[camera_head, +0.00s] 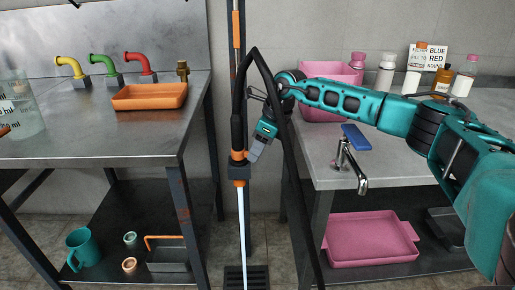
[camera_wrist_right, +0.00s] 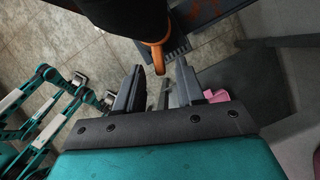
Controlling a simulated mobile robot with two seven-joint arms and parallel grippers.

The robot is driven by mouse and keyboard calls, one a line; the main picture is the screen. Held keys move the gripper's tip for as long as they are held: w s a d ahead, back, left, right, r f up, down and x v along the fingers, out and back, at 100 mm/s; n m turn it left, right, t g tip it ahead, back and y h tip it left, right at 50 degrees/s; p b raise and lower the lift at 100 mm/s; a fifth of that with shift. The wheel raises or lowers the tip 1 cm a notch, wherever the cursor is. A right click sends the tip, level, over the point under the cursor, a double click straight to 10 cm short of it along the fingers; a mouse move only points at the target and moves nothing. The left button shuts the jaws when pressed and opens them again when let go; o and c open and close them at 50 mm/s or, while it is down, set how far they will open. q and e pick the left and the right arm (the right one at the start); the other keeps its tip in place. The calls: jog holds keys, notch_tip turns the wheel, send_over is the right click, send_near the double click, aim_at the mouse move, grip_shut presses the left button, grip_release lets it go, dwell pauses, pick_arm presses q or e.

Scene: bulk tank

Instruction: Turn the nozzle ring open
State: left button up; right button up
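A black nozzle hangs upright in the middle of the head view, with an orange nozzle ring (camera_head: 239,155) and a second orange band (camera_head: 239,183) below a dark collar. My right gripper (camera_head: 254,152) is just right of the upper ring, its fingers pointing down-left. In the right wrist view my right gripper (camera_wrist_right: 157,82) is open, with an orange ring (camera_wrist_right: 158,58) at or just beyond the fingertips. Nothing is clearly clamped. Whether a finger touches the ring cannot be told.
A pale straight streak (camera_head: 242,230) runs from the nozzle to a floor grate (camera_head: 246,279); water or rod is unclear. A black hose loop (camera_head: 291,165) hangs beside my right wrist.

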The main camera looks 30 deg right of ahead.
jog(key=p+v, duration=0.2)
jog(key=v, duration=1)
jog(key=shift+r+p, duration=0.35)
jog(key=shift+p, duration=0.05)
jog(key=shift+s+d, duration=0.1)
jog(key=shift+s, duration=0.05)
